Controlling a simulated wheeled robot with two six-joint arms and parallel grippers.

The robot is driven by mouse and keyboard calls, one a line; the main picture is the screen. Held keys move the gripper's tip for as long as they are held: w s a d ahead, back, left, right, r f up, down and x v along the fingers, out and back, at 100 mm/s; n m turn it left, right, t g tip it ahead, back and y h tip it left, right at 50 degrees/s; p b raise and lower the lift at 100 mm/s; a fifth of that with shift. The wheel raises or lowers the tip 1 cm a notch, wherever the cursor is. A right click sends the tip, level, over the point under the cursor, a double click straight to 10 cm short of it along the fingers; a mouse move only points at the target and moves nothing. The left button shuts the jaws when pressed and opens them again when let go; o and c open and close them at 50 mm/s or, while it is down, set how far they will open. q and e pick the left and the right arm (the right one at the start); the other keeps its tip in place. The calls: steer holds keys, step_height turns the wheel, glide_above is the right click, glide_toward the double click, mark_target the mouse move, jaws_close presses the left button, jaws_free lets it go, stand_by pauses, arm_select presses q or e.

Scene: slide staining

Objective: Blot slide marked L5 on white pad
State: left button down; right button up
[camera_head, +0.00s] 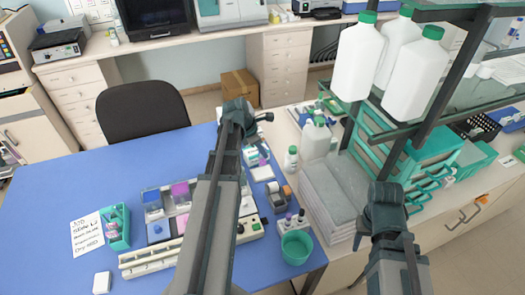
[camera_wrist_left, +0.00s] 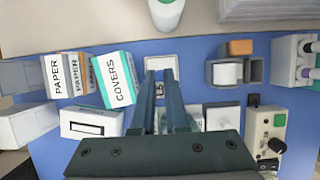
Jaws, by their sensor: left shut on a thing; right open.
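In the left wrist view my left gripper (camera_wrist_left: 161,76) is shut on a slide (camera_wrist_left: 160,89), of which a small light part with a dark mark shows between the fingers. The mark is too small to read for sure. Just beyond the fingertips lies a white square pad (camera_wrist_left: 160,63) on the blue table; I cannot tell whether the slide touches it. In the head view the pad (camera_head: 262,174) lies right of my left arm, which hides part of the bench. My right gripper (camera_head: 384,212) is at the lower right, away from the pad; its jaws hold nothing visible.
Paper and cover boxes (camera_wrist_left: 116,80) stand left of the pad in the wrist view, a roll holder (camera_wrist_left: 228,72) right and a bottle (camera_wrist_left: 167,12) beyond. In the head view a staining tray (camera_head: 150,262), a teal slide holder (camera_head: 119,238) and a green cup (camera_head: 296,247) stand nearby.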

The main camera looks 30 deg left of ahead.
mark_target(260, 155)
arm_select(q)
steer(key=shift+f+b, duration=1.25)
steer(key=shift+f, duration=0.2)
steer(key=shift+f+b, duration=0.5)
stand_by(2.6)
steer(key=shift+r, duration=0.1)
step_height(260, 155, up, 6)
steer(key=p, duration=0.6)
stand_by(0.5)
